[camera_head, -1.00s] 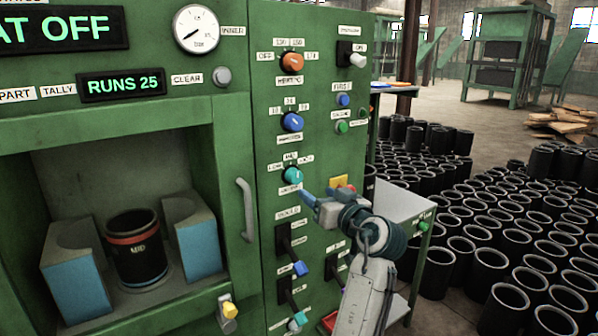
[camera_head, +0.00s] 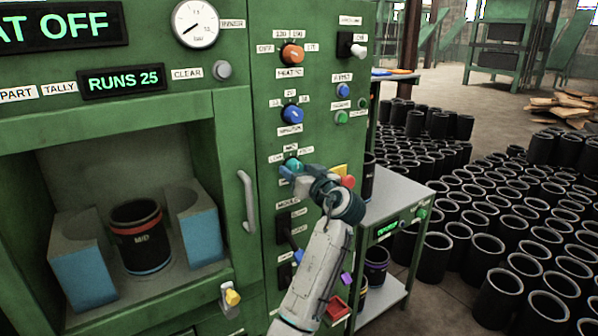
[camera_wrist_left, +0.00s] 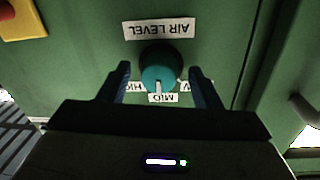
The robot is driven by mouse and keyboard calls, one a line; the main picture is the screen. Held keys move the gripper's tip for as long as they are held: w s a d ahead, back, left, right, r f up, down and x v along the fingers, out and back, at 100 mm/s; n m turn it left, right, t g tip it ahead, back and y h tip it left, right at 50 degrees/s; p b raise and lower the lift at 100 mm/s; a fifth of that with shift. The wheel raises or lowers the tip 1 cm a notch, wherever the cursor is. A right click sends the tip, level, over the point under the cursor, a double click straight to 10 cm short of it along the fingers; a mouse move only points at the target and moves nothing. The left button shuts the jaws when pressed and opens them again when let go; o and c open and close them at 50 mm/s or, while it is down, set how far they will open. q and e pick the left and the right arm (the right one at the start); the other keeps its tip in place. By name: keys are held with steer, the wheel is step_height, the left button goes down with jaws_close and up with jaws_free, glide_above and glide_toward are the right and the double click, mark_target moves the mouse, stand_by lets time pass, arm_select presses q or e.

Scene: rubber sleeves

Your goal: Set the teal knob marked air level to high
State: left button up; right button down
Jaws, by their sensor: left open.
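The teal knob (camera_head: 292,163) is on the green control panel, partly hidden by my left gripper (camera_head: 287,173) in the head view. In the left wrist view the knob (camera_wrist_left: 158,70) shows upside down under the AIR LEVEL label (camera_wrist_left: 158,28). Its white mark points at the MID label (camera_wrist_left: 163,98). Labels to either side are partly covered by my fingers. My left gripper (camera_wrist_left: 159,69) is open, with one blue finger on each side of the knob. I cannot tell whether the fingers touch it. My right gripper is not in view.
An orange knob (camera_head: 292,54) and a blue knob (camera_head: 292,114) sit above on the panel. A red button (camera_head: 348,181) on a yellow plate is right of the gripper. A door handle (camera_head: 247,202) stands out to the left. A grey side table (camera_head: 398,197) is at the right.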

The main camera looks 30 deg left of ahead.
arm_select(q)
steer(key=c, duration=1)
steer(key=shift+r, duration=0.1)
steer(key=shift+m+p, duration=0.5)
steer(key=shift+m, duration=0.2)
steer(key=shift+r+m+p, duration=0.1)
steer(key=shift+m+p, duration=0.65)
steer(key=shift+m, duration=0.45)
steer(key=shift+m+p, duration=0.85)
steer(key=shift+m, duration=0.25)
steer(key=shift+m+g+p, duration=0.3)
steer(key=shift+m+p, duration=0.4)
steer(key=shift+m, duration=0.2)
steer(key=shift+m+p, duration=0.3)
steer(key=shift+m, duration=0.1)
